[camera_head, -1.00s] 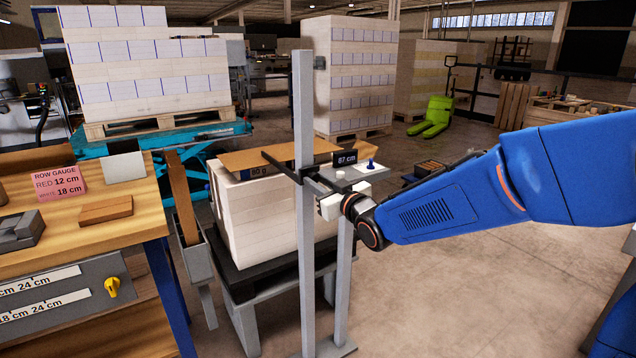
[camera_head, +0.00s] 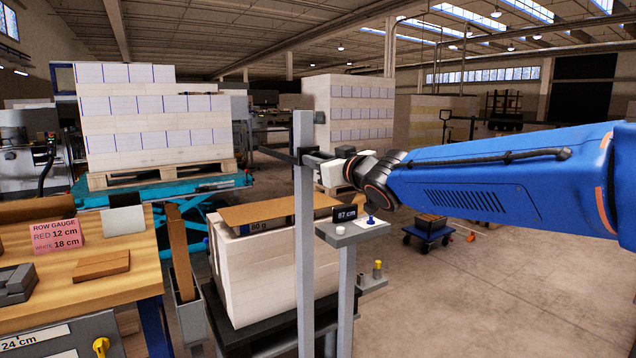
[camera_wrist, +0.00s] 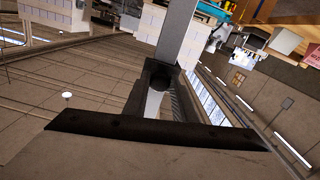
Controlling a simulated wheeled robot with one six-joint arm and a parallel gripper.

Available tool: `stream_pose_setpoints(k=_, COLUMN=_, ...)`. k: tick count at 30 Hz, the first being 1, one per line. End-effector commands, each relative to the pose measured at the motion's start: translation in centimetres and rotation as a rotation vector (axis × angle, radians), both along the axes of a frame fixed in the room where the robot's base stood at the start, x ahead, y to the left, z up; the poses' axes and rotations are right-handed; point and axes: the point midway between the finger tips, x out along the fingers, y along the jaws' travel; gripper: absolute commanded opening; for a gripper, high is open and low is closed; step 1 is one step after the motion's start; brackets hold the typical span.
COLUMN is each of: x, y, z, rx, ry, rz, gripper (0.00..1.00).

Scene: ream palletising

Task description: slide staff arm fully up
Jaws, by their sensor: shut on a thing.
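The grey staff (camera_head: 304,220) stands upright in front of the ream stack. Its dark sliding arm (camera_head: 275,154) sticks out to the left of the staff, well above the stack and below the staff's top. My gripper (camera_head: 317,161) is shut on the staff arm at the right side of the staff; the staff hides part of the hold. A small dark knob (camera_head: 319,117) sits near the staff's top.
The white ream stack (camera_head: 260,280) has a brown board (camera_head: 270,212) on top. A small shelf with an "87 cm" display (camera_head: 346,213) stands right of the staff. A wooden bench (camera_head: 110,290) is at left.

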Motion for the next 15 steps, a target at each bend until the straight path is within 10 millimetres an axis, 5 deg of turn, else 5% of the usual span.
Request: stream_pose_setpoints(k=15, x=0.0, y=0.0, z=2.6, rx=0.002, ry=-0.002, rz=0.0, gripper=0.0)
